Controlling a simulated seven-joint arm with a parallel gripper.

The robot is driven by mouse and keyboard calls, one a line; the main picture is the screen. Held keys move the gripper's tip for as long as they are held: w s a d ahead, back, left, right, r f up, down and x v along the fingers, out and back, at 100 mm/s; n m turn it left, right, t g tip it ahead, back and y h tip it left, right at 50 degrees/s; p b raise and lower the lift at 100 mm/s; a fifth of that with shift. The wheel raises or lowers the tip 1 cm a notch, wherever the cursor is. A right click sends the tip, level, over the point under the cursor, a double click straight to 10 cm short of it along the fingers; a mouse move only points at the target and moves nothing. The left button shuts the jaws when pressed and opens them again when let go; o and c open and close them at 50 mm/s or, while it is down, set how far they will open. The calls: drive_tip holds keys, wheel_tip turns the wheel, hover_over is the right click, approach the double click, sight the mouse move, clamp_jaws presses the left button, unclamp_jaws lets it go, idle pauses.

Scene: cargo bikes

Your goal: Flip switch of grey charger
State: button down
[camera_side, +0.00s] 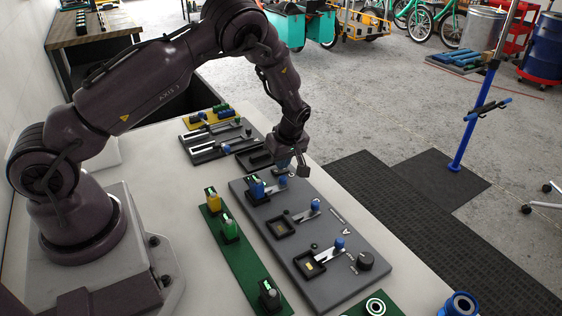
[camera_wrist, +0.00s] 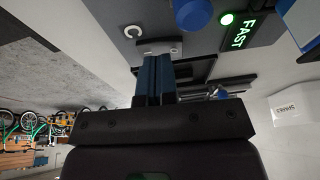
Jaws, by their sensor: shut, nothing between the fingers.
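The grey charger (camera_side: 345,287) is a long panel on the table in the side view, with several bays. Its far bay holds a blue battery (camera_side: 257,187), and blue slider knobs (camera_side: 316,205) stand beside the bays. My gripper (camera_side: 303,171) is low over the panel's far right corner. In the wrist view my gripper (camera_wrist: 158,66) has its blue fingers together, with nothing between them. Their tips are at a small pale switch-like piece (camera_wrist: 160,47) on the grey panel; I cannot tell whether they touch. A lit green FAST label (camera_wrist: 240,32) is to its right.
A green charger strip (camera_side: 241,262) with several batteries lies left of the grey panel. A dark grey panel (camera_side: 215,147) and a yellow one (camera_side: 208,119) lie behind. A black dial (camera_side: 365,260) stands on the near end. The table's right edge is close to the panel.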

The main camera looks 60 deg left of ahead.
drive_tip(key=a+v, duration=0.1)
drive_tip(key=v, duration=1.2)
drive_tip(key=shift+r, duration=0.4)
drive_tip(key=shift+s+d+r, duration=0.25)
drive_tip(key=shift+s+d, duration=0.05)
drive_tip(key=shift+s, duration=0.3)
drive_tip(key=shift+f, duration=0.15)
drive_tip(key=x, duration=1.2)
drive_tip(key=shift+s+d+f, duration=0.1)
drive_tip(key=shift+d+f, duration=0.2)
drive_tip(key=shift+f, duration=0.65)
